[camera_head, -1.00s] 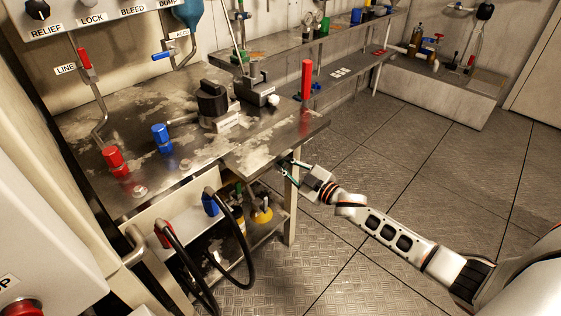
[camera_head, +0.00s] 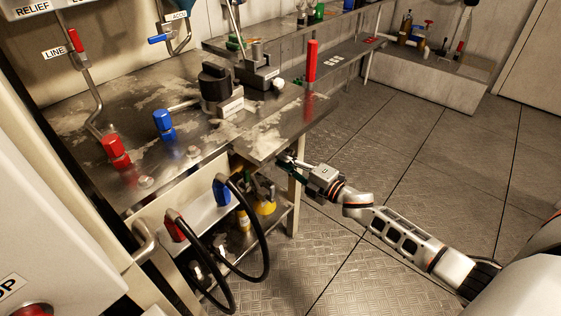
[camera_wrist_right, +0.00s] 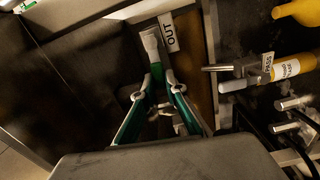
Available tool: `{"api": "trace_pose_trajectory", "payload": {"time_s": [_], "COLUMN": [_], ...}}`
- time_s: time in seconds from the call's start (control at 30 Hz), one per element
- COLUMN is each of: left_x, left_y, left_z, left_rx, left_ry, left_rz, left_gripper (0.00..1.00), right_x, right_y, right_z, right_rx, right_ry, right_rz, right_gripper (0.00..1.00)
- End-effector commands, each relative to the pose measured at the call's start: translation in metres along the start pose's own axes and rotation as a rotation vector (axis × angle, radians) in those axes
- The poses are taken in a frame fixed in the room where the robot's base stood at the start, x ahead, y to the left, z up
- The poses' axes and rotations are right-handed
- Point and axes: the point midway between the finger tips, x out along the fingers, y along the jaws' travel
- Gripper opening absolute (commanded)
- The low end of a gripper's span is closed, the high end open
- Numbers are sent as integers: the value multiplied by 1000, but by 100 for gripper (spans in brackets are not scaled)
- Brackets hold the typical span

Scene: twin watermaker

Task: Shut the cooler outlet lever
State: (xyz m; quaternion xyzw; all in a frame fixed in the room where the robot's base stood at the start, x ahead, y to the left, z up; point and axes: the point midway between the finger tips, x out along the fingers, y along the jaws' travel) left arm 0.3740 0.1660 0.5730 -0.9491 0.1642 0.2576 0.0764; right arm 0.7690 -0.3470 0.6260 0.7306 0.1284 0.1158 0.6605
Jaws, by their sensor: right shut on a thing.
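The cooler outlet lever shows in the right wrist view as a pale, flat-ended handle (camera_wrist_right: 151,42) beside a white OUT label (camera_wrist_right: 168,33). My right gripper (camera_wrist_right: 163,78) has its two green-lined fingers closed together on this lever, with the pale end sticking out beyond the tips. In the head view my right gripper (camera_head: 287,164) is under the right front corner of the steel bench, and the lever is too small and shaded to make out there. The lever's pivot is not clear. My left gripper is not in view.
The steel bench top (camera_head: 255,145) overhangs close above my right gripper. A bench leg (camera_head: 296,195) stands beside it. A PASS label (camera_wrist_right: 267,67) and a yellow bottle (camera_wrist_right: 295,66) are to the right in the wrist view. The floor (camera_head: 400,165) at right is clear.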

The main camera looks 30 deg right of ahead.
Motion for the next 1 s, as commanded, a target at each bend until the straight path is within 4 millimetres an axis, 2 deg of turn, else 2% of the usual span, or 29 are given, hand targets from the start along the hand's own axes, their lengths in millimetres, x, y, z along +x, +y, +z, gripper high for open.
{"api": "trace_pose_trajectory", "payload": {"time_s": [0.03, 0.27, 0.73, 0.77, 0.8, 1.0], "left_x": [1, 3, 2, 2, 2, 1], "left_y": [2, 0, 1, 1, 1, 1], "left_z": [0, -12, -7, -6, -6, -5], "left_rx": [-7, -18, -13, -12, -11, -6], "left_ry": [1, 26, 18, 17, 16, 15], "left_rz": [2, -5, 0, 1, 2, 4], "left_gripper": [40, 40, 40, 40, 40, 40], "right_x": [-1, -1, -1, -1, -1, 0], "right_y": [-6, -7, -6, -6, -6, -5], "right_z": [0, 0, 1, 1, 1, 1], "right_rx": [-17, -72, -84, -84, -84, -84], "right_ry": [0, 1, 0, 0, 0, 0], "right_rz": [-6, -3, -2, -2, -2, -1], "right_gripper": [0, 0, 0, 20, 29, 29]}}
